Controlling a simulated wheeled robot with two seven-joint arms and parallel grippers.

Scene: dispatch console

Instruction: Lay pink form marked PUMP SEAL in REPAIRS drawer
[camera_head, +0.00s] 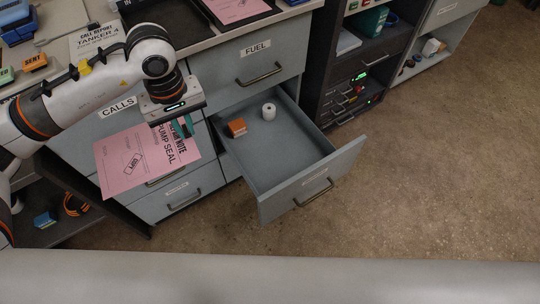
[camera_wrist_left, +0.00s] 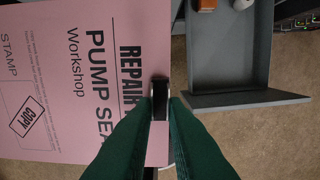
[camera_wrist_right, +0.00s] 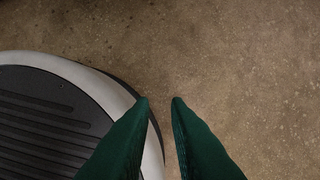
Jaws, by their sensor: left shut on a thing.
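The pink form (camera_head: 146,160) headed PUMP SEAL hangs from my left gripper (camera_head: 184,129) in the head view, left of the open drawer. In the left wrist view the form (camera_wrist_left: 85,80) fills the left side, and my left gripper (camera_wrist_left: 160,100) is shut on its right edge. The open drawer (camera_head: 290,160) is pulled out, with a label on its front too small to read. An orange-brown box (camera_head: 236,127) and a white roll (camera_head: 268,111) lie in its back part. My right gripper (camera_wrist_right: 160,100) shows in its wrist view, fingertips apart with only floor between them.
A closed drawer marked FUEL (camera_head: 256,49) sits above the open one. A drawer marked CALLS is partly behind my left arm. Another pink form (camera_head: 238,8) lies on the console top. A dark equipment rack (camera_head: 362,80) stands at right. The floor in front is clear.

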